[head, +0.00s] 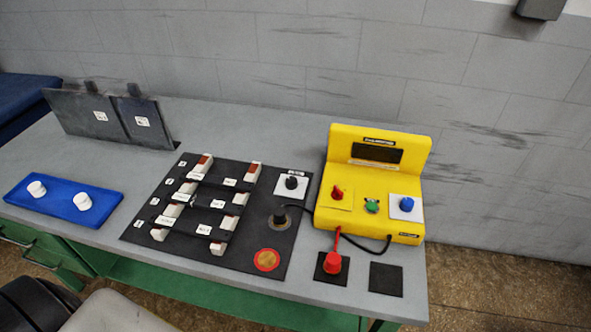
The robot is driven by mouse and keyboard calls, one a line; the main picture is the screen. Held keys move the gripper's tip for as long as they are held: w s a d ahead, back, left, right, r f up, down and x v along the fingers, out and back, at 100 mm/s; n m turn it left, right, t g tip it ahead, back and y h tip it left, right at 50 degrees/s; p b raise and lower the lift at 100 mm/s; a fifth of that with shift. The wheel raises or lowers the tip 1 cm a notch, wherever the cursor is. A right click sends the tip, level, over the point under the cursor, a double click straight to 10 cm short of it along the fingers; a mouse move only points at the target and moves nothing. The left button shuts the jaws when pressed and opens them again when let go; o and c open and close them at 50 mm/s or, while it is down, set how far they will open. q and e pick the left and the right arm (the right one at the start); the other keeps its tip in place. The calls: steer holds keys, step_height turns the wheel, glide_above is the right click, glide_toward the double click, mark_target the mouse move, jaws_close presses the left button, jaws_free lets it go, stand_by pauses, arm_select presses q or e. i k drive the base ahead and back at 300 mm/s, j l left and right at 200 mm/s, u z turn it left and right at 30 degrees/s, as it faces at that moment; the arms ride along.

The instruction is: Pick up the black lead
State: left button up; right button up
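The black lead's plug (279,217) stands upright in a round grey-ringed spot on the black board, right of the rows of white blocks. Its black cable runs right toward the yellow meter (376,184), and a black cable also loops along the meter's front right. The red lead (332,262) stands on a black square pad in front of the meter, its red cable rising to it. A second black square pad (386,279) beside it is bare. Neither of my grippers is in view.
The black board (240,255) carries white blocks, a black knob (291,182) on a white plate and a copper disc (267,259). A blue tray (62,201) with two white knobs is at left. Dark panels (105,118) stand behind. The grey bench is otherwise mostly clear.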

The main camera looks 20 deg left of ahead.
mark_target(279, 219)
steer(key=u, duration=0.9)
